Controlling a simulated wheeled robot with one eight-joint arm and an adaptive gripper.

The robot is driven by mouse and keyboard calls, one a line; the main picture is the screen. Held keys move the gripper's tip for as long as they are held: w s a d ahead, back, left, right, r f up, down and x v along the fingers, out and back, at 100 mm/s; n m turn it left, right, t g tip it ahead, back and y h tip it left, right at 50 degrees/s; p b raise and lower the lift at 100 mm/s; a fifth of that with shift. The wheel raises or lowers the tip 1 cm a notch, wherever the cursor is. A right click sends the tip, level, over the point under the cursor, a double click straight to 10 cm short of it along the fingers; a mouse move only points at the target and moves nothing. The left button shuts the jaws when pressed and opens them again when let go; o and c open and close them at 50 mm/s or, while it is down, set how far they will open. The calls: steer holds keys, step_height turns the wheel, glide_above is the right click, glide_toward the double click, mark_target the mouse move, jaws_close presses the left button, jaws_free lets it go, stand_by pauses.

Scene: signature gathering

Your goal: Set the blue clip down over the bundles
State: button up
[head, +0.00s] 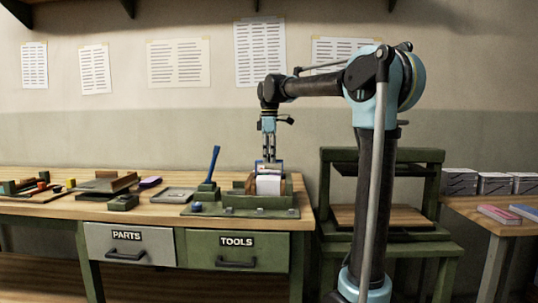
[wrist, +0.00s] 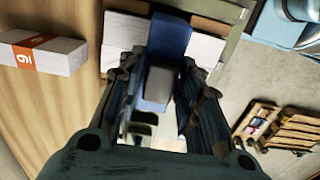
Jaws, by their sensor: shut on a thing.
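My gripper (head: 269,158) points down over the green fixture (head: 240,212) near the right end of the workbench. It is shut on the blue clip (wrist: 171,36), whose blue band and grey middle block (wrist: 158,84) show between the fingers in the wrist view. In the head view the clip shows as a small blue edge at the fingertips, just above the white bundles (head: 268,185). In the wrist view white paper (wrist: 122,38) lies on both sides of the blue band. I cannot tell whether the clip touches the bundles.
A blue lever (head: 212,166) stands upright left of the bundles. A white block with an orange label (wrist: 42,52) lies on the wood in the wrist view. A green press frame (head: 340,190) stands right of the bench. Trays and small parts fill the bench's left.

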mark_target(270, 174)
steer(key=shift+f, duration=2.2)
steer(key=shift+f, duration=0.2)
steer(key=o, duration=1.1)
step_height(270, 174, up, 12)
steer(key=shift+f, duration=0.15)
steer(key=s+d+f+m, duration=0.1)
steer(key=s+d+f, duration=0.1)
steer(key=s+d+f+m, duration=0.2)
steer(key=s+d, duration=0.1)
steer(key=s+d+f+m, duration=0.1)
steer(key=s+d+f, duration=0.1)
steer(key=d, duration=0.1)
steer(key=shift+s+d+f+t, duration=0.15)
steer(key=shift+f+t, duration=0.15)
steer(key=shift+f, duration=0.05)
steer(key=s+d+f+m, duration=0.4)
steer(key=s+f, duration=0.4)
steer(key=f, duration=0.3)
steer(key=s+d+f+m+t, duration=0.1)
steer(key=s+d+f+m, duration=0.3)
steer(key=s+f, duration=0.4)
steer(key=s+d+f+m, duration=0.5)
steer(key=s+f, duration=0.3)
steer(key=f, duration=0.6)
steer(key=shift+s+f+t, duration=0.1)
steer(key=shift+s+t, duration=0.15)
steer(key=shift+t, duration=0.05)
